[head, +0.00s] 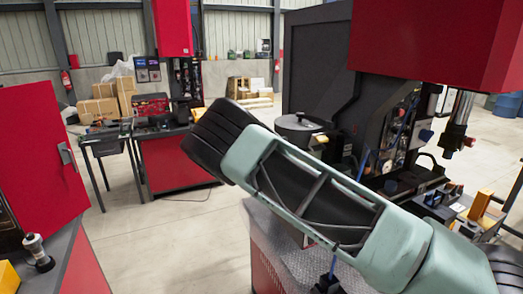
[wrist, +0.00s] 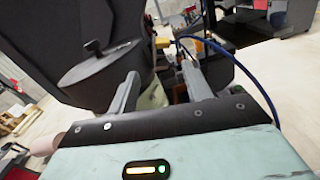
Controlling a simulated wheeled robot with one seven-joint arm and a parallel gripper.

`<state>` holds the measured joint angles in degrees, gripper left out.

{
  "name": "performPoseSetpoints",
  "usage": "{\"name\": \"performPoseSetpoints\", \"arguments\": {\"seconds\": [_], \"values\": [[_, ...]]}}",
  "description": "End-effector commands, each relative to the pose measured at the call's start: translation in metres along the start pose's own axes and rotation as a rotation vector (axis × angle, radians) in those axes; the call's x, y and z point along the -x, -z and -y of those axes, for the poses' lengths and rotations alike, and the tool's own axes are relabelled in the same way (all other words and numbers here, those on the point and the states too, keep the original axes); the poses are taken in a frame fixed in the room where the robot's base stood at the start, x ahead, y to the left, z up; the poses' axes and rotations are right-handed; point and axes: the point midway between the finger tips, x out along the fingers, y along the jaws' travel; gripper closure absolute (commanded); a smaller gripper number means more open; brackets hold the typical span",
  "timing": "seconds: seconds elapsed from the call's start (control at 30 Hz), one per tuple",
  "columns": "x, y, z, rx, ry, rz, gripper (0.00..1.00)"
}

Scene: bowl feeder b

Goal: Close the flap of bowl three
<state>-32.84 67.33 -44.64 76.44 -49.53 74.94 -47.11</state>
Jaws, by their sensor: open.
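My gripper (wrist: 160,72) shows in the wrist view with its two grey fingers spread wide and nothing held between them. A dark round bowl with a flat grey lid or flap (wrist: 100,66) and a small knob lies just beyond the left finger. Another dark curved body (wrist: 208,70) stands behind the right finger. In the head view a grey round bowl (head: 297,132) stands behind my arm, its top partly visible. I cannot tell which bowl is number three or how far its flap is open. My gripper's fingers are not discernible in the head view.
A black and red machine (head: 435,40) with small fittings rises at the right. A blue cable (wrist: 262,90) curves close to the right finger. A red bench (head: 175,160) and a red cabinet (head: 40,150) stand at the left, with open floor (head: 160,245) between.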

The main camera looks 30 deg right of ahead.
Motion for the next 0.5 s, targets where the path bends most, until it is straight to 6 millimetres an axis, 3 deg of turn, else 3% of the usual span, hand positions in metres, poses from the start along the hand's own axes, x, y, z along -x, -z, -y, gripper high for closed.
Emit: {"name": "performPoseSetpoints", "arguments": {"seconds": [0.5], "values": [[0.035,0.0,0.0,-0.001,-0.002,-0.001,0.51]]}}
